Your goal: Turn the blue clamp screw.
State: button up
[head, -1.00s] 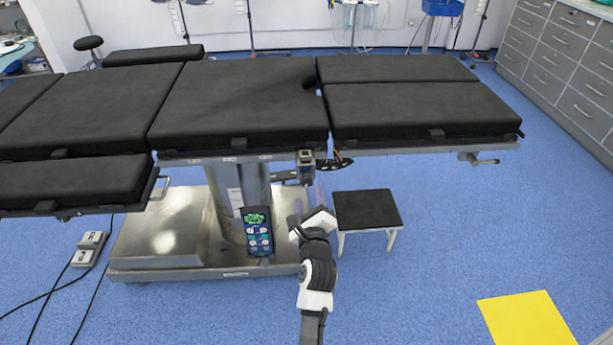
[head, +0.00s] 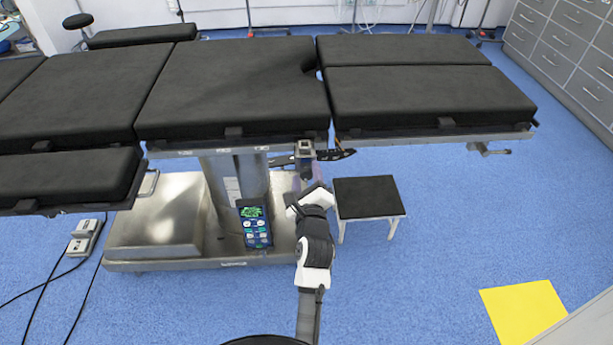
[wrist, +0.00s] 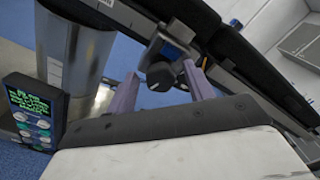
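A metal clamp with a blue part (wrist: 172,50) sits on the table's side rail in the wrist view. A dark round knob (wrist: 160,77) with a light mark sticks out of it toward the camera. The clamp also shows in the head view (head: 304,149), below the edge of the black table top. My gripper (wrist: 161,71) is open, with one purple finger to each side of the knob in the picture. I cannot tell whether the fingers reach level with it; no contact shows. In the head view my gripper (head: 308,181) is just below the clamp.
The operating table's black pads (head: 232,90) overhang above the gripper. A control pendant (head: 254,225) hangs left of it, before the steel column (head: 232,180). A low black step stool (head: 367,197) stands right. Open blue floor lies further right.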

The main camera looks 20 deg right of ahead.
jog(key=c, duration=1)
jog(key=shift+o, duration=0.2)
